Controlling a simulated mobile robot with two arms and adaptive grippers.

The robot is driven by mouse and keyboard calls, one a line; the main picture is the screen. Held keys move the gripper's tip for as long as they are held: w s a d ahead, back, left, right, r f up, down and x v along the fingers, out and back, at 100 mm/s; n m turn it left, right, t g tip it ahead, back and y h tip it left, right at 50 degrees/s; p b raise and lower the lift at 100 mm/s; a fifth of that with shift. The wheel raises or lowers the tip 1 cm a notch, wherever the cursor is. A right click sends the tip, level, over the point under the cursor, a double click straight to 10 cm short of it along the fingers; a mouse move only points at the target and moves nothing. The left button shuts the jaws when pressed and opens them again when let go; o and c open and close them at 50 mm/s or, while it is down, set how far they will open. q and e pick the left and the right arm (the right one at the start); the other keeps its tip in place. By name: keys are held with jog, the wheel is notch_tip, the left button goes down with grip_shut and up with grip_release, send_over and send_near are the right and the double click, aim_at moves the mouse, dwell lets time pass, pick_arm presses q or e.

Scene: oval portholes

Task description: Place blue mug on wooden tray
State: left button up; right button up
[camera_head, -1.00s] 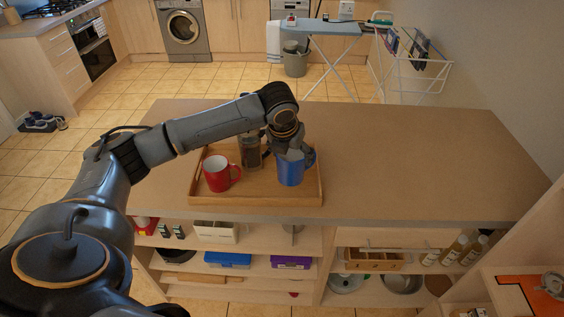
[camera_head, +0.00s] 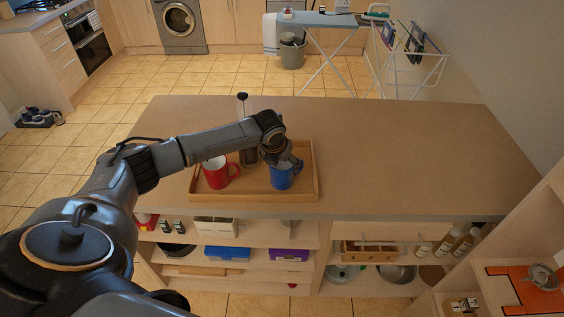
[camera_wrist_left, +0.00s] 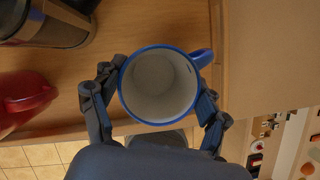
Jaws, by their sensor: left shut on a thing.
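The blue mug (camera_head: 281,177) is upright at the right end of the wooden tray (camera_head: 240,199), inside its rim. Its base appears at the tray floor, but I cannot tell for certain whether it touches. My left gripper (camera_head: 284,162) is shut on the mug from above. The left wrist view looks down into the mug's empty white inside (camera_wrist_left: 160,88), with my left fingers (camera_wrist_left: 157,92) on both sides and the handle (camera_wrist_left: 202,58) pointing right. My right gripper is not in view.
A red mug (camera_head: 215,173) stands at the tray's left. A French press (camera_head: 249,158) stands behind, between the mugs, partly hidden by my arm. The counter (camera_head: 420,150) right of the tray is clear. Shelves (camera_head: 250,236) with boxes and bottles lie below.

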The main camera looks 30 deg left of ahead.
pick_arm(q)
jog(key=o, duration=1.4)
jog(key=shift+s+r, duration=0.15)
jog(key=shift+r, duration=0.35)
jog(key=b+v, duration=0.2)
jog(key=v, duration=0.9)
jog(key=shift+d, duration=0.1)
